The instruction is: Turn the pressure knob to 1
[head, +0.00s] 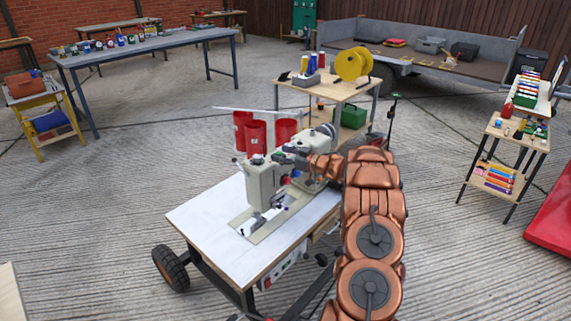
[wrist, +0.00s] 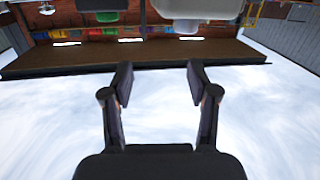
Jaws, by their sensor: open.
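A cream sewing machine (head: 262,186) stands on a white-topped wheeled table (head: 212,222) in the head view. My copper arm reaches in from the right, and its wrist is close to the machine's upper body. In the wrist view my gripper (wrist: 160,82) is open, with two dark fingers wide apart and nothing between them. A pale rounded part, probably of the machine, shows at the top of the wrist view (wrist: 190,10), beyond the fingertips. I cannot make out the pressure knob or its number in either view. My wrist hides part of the machine.
Red buckets (head: 256,138) stand behind the machine. A wooden table with a yellow spool (head: 353,65) is farther back, and a small stand (head: 507,140) is at right.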

